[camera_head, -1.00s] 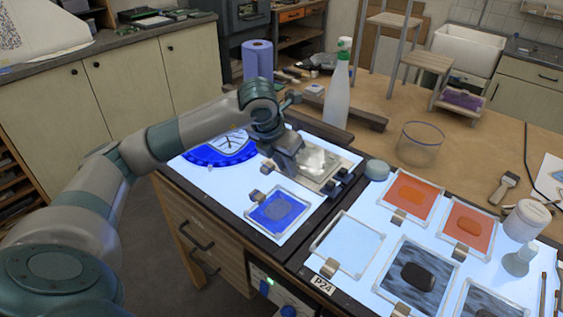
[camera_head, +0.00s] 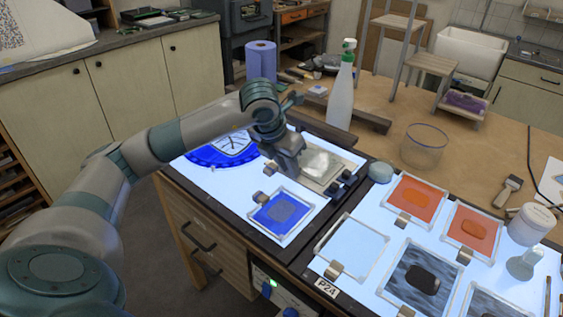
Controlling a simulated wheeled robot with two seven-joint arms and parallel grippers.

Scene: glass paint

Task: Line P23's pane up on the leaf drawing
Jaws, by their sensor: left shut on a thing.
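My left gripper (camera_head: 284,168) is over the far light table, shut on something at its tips. What it holds is mostly hidden by the hand; a clear pane on a pale board (camera_head: 322,165) lies just right of it. The leaf drawing, dark branching lines on white (camera_head: 236,143), shows partly behind my left arm, beside a blue curved piece (camera_head: 208,157). A framed blue pane (camera_head: 281,213) with a small clip lies on the same table in front of the gripper. No P23 label is readable. My right gripper is not in view.
A near light table labelled P24 (camera_head: 326,288) holds a clear framed pane (camera_head: 353,245), orange panes (camera_head: 415,197) and dark grey panes (camera_head: 419,279). A spray bottle (camera_head: 340,92), blue roll (camera_head: 261,62) and glass bowl (camera_head: 424,146) stand behind. Jars crowd the right.

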